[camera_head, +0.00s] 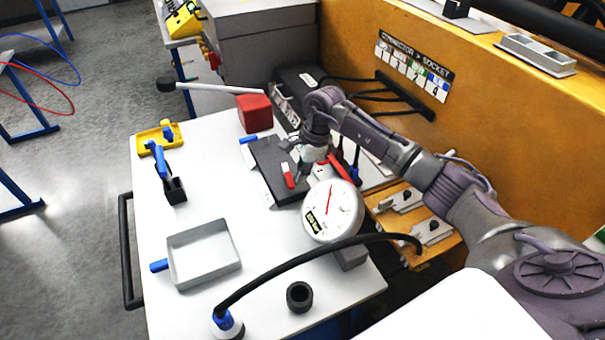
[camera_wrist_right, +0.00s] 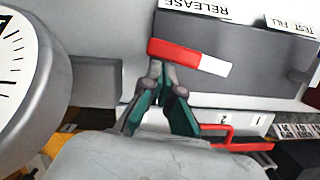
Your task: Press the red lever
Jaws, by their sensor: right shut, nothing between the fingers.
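A red lever with a white end (camera_wrist_right: 180,54) shows on a dark grey panel with a RELEASE label in the wrist view. It shows small and red in the head view (camera_head: 289,178), on a dark box (camera_head: 268,158). My right gripper (camera_wrist_right: 157,66) is shut and empty. Its tips are at the red part of the lever in the wrist view and overlap its lower edge; whether they touch cannot be told. In the head view the right gripper (camera_head: 303,172) is just right of the lever. My left gripper is not in view.
A round white gauge (camera_head: 333,210) stands close to my right gripper. A second red handle (camera_wrist_right: 240,137) is near it. A red block (camera_head: 254,113), grey tray (camera_head: 204,254), black ring (camera_head: 299,297) and black cable (camera_head: 290,262) occupy the white table. The front left table top is partly clear.

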